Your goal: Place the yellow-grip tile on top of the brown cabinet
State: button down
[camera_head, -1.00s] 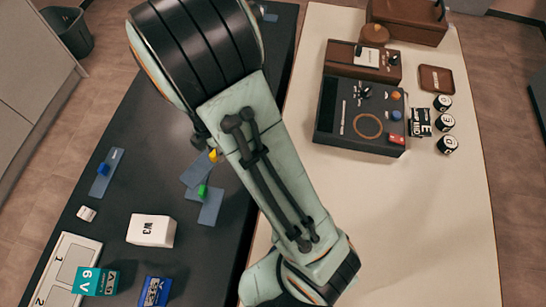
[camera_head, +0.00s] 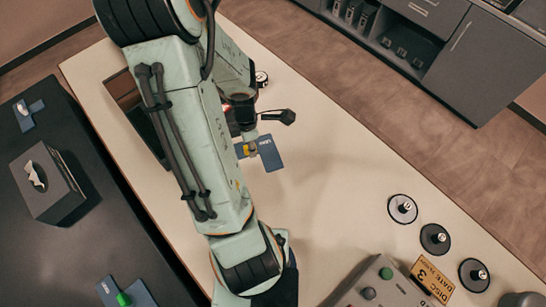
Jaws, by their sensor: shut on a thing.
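A blue-grey tile with a yellow grip (camera_head: 266,153) shows just right of my arm, above the cream table. My gripper (camera_head: 249,142) is shut on its yellow grip, partly hidden by the arm. The tile is tilted and seems apart from the table; its height is hard to judge.
Several knobbed discs, one of them white-rimmed (camera_head: 402,208), stand at the table's right. A grey device (camera_head: 350,291) and a yellow sign (camera_head: 432,281) are at the front. A tissue box (camera_head: 46,190) and a green-grip tile (camera_head: 141,292) are on the dark table. The table's middle right is clear.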

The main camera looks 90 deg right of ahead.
aim_at(253, 165)
notch_tip(253, 165, down, 7)
jog(key=shift+r, duration=0.2)
jog(key=shift+f, duration=0.1)
jog(key=c, duration=1.1)
grip_release()
jog(key=shift+o, duration=0.2)
